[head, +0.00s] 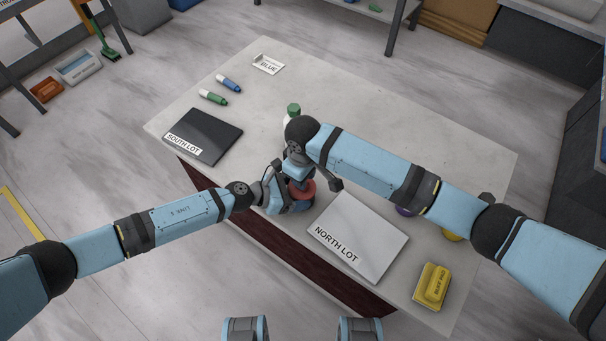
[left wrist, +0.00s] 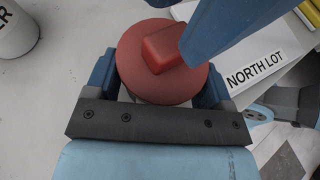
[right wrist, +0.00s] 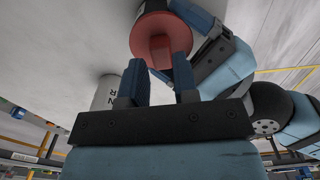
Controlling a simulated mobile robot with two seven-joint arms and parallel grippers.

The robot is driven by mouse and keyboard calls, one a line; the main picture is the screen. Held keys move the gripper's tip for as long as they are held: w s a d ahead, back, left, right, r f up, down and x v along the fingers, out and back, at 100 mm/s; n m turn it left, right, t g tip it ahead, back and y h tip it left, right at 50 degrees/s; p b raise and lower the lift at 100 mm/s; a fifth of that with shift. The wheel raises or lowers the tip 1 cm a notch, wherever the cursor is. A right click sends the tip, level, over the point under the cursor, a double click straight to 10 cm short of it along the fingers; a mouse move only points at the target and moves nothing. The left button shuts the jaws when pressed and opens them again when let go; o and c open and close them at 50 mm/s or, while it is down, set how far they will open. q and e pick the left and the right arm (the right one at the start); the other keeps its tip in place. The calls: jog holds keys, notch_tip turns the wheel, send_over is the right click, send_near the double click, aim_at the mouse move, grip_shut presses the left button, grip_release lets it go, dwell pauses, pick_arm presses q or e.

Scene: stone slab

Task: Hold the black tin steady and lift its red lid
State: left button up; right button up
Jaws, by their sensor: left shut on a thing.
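The black tin's red lid (left wrist: 133,62) shows in the left wrist view, with a blocky red knob (left wrist: 163,47) on top. The lid also shows in the head view (head: 306,187) and the right wrist view (right wrist: 140,38). My left gripper (left wrist: 158,78) is shut on the tin, one finger on each side below the lid. The tin's body is mostly hidden by the lid and fingers. My right gripper (right wrist: 158,62) is open above the lid, its fingers apart near the knob. I cannot tell whether either touches it. The lid looks seated on the tin.
A laptop-like grey NORTH LOT panel (head: 365,232) lies right of the tin, a dark SOUTH LOT panel (head: 205,136) to the left. A green-topped white container (head: 293,111) stands behind. Two markers (head: 214,97) lie farther back.

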notch_tip(320, 180, up, 12)
dwell(0.5)
pick_arm(q)
jog(key=o, duration=1.3)
jog(key=shift+c, duration=0.2)
jog(key=v, duration=1.2)
